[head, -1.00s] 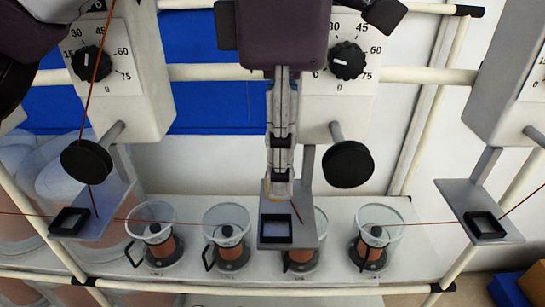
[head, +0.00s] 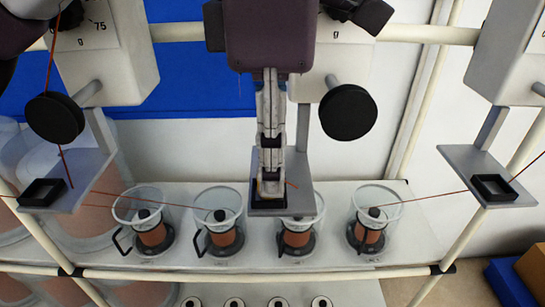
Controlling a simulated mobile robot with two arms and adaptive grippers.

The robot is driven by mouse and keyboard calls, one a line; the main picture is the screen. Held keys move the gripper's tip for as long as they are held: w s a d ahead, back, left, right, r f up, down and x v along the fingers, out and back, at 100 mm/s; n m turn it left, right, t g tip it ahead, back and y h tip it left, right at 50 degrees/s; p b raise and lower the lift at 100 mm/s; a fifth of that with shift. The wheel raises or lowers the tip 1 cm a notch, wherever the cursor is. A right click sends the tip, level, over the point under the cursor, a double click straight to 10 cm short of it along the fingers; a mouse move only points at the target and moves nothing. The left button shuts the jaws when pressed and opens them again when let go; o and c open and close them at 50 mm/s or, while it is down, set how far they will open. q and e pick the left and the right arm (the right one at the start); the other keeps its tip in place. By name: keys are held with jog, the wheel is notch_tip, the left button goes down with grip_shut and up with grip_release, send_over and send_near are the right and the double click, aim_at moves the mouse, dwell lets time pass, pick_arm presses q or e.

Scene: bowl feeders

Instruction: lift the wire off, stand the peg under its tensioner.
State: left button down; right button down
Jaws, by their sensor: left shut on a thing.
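My left gripper (head: 269,192) hangs straight down in the middle, its fingers shut just above the grey plate (head: 300,208) of the middle tensioner (head: 330,70). A small yellowish bit at the fingertips appears to be the peg (head: 258,189); the rest is hidden by the fingers. A short orange piece of wire (head: 292,184) shows right beside the fingertips. I cannot tell whether the fingers touch it. The tensioner's round black wheel (head: 348,112) is just right of the gripper. My right gripper is not in view.
A left plate (head: 75,185) and a right plate (head: 460,156) each carry a black square socket, with orange wire running across. Several clear jugs with copper spools (head: 366,235) stand on the white shelf (head: 330,243) below. Cream frame bars (head: 250,272) surround the stations.

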pick_arm(q)
jog(key=shift+f, duration=0.15)
jog(key=c, duration=1.7)
grip_release()
